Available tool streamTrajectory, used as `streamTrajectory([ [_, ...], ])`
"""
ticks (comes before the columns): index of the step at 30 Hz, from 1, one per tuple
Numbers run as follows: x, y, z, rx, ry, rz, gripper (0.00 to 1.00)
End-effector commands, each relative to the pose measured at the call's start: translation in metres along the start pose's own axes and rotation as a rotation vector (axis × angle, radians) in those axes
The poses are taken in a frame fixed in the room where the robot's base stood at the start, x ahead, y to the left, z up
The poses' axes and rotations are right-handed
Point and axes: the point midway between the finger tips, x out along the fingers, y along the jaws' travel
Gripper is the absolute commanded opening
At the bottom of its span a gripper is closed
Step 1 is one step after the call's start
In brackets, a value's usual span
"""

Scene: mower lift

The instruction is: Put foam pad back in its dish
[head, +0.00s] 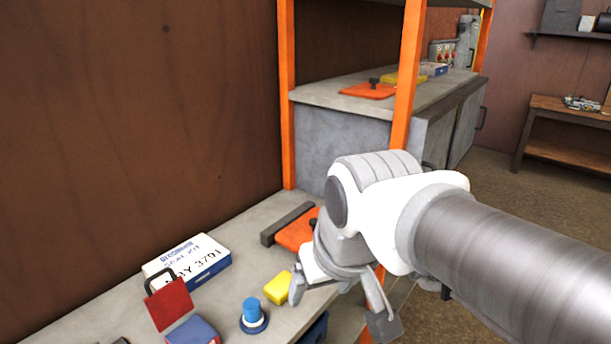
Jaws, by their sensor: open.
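A small yellow block (277,288), which looks like the foam pad, lies on the grey bench. My gripper (340,306) is open above the front part of the bench, to the right of the yellow block. Its left finger overlaps the block's right edge in the picture; I cannot tell whether they touch. Nothing shows between the fingers. A dark blue object (316,330) shows only partly at the bottom edge, below the gripper; I cannot tell whether it is the dish.
A blue knob on a round base (254,316), a box with lettering (190,258) and a red-and-blue handled item (170,304) stand on the bench (232,232). An orange plate (296,232) with a dark bar lies behind the gripper. Orange posts (287,100) rise from the bench.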

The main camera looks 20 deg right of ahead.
Motion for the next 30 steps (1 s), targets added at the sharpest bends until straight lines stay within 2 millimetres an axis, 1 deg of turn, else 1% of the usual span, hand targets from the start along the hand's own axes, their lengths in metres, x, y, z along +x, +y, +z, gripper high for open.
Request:
streamTrajectory([
  [1,-0.004,0.002,0.008,0.005,0.021,0.005,0.79],
  [3,-0.006,0.004,0.016,0.008,0.040,0.010,0.79],
  [6,-0.007,0.006,0.024,0.011,0.055,0.015,0.79],
  [9,-0.007,0.007,0.027,0.012,0.062,0.017,0.79],
  [30,-0.007,0.007,0.027,0.012,0.061,0.016,0.79],
])
